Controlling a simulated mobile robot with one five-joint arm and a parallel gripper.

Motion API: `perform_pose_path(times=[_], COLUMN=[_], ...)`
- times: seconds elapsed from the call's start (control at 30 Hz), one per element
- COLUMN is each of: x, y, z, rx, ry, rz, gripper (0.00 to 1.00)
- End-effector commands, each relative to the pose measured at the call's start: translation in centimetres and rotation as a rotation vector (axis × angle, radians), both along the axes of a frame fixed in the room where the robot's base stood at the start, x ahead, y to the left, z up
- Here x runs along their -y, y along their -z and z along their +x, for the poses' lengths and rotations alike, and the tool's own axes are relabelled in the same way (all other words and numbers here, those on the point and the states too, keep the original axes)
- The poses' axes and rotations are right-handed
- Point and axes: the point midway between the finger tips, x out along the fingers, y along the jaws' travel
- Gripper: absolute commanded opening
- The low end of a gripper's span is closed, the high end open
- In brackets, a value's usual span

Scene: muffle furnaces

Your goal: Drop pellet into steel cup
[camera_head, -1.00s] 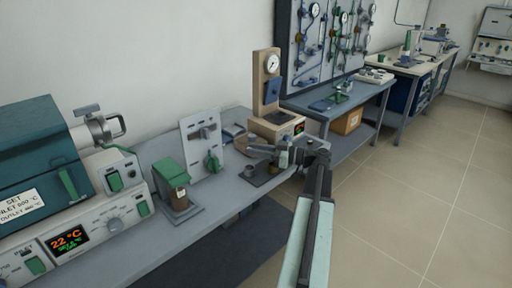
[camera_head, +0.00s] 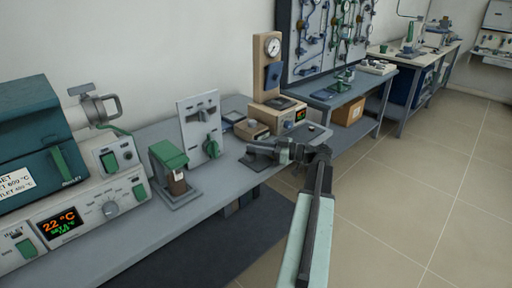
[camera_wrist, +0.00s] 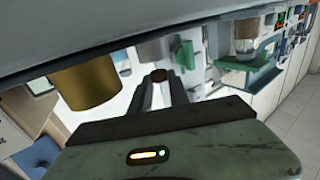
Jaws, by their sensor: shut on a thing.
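My gripper (camera_wrist: 160,82) is shut on a small dark brown pellet (camera_wrist: 160,75), which shows between the fingertips in the wrist view. In the head view my gripper (camera_head: 262,152) reaches left over the bench, near a dark flat base on the bench, and the pellet is too small to make out. A pale grey cylinder (camera_wrist: 155,48) shows beyond the fingertips in the wrist view; I cannot tell for sure that it is the steel cup. A brass-coloured cylinder (camera_wrist: 88,82) is to the left of the fingers there. My gripper hides part of the bench below it.
A stand with a green top (camera_head: 170,155) and a grey panel with a green handle (camera_head: 203,125) stand left of my gripper. A wooden-coloured gauge device (camera_head: 267,75) stands behind it. Control units (camera_head: 110,208) fill the bench's left end. The floor at right is clear.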

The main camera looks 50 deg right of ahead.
Motion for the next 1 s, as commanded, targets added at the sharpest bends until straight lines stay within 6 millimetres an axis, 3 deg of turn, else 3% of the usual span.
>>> perform_pose_path(times=[1.0], x=[0.11], y=[0.78], z=[-0.09], rx=[0.000], ry=[0.002], rz=[0.000], gripper=[0.00])
